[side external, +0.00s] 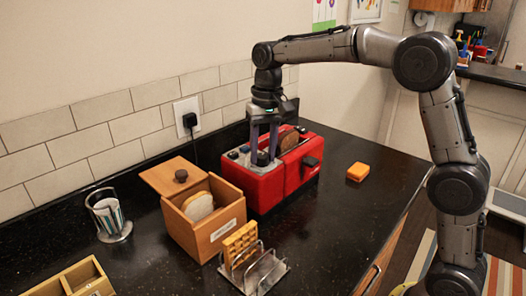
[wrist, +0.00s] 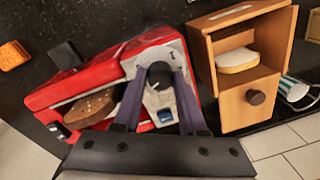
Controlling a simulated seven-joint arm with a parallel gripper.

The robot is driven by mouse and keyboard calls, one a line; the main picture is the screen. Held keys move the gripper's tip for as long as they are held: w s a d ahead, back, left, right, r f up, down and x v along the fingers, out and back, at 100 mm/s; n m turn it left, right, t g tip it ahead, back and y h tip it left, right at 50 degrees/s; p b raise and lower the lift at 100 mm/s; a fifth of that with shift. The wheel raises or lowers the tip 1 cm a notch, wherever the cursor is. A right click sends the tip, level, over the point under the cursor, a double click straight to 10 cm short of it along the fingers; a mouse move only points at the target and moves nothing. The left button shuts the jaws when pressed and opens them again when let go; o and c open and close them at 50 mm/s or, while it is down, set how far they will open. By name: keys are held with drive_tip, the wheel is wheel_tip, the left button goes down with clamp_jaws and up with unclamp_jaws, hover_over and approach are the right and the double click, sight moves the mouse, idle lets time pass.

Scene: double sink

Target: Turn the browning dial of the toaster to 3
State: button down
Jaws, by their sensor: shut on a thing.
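The red toaster (side external: 272,188) stands on the black counter, and it also shows in the wrist view (wrist: 105,62). A brown slice of bread (wrist: 88,109) sits in its slot. The dark browning dial (wrist: 160,73) is on the grey end panel. My gripper (side external: 263,156) points down over that panel, with its two purple fingers (wrist: 160,80) on either side of the dial, shut on it. A small mark shows on the panel beside the dial, but I cannot read the dial's setting. A blue button (wrist: 165,115) lies near the dial.
A wooden bread box (side external: 203,215) with bread inside stands close beside the toaster. In front is a wire rack (side external: 262,275) holding a waffle-like slice. A metal holder (side external: 108,215) is at left. An orange block (side external: 358,172) lies right, with clear counter around it.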

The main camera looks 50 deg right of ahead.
drive_tip(key=n, duration=0.5)
drive_tip(key=shift+w, duration=0.1)
drive_tip(key=n, duration=0.4)
drive_tip(key=shift+n+g, duration=0.3)
drive_tip(key=n, duration=0.4)
drive_tip(key=shift+w+n, duration=0.1)
drive_tip(key=shift+n, duration=0.2)
drive_tip(key=n, duration=0.4)
drive_tip(key=shift+g, duration=0.3)
drive_tip(key=shift+n, duration=0.3)
drive_tip(key=shift+c, duration=2.3)
unclamp_jaws()
drive_tip(key=shift+h, duration=0.3)
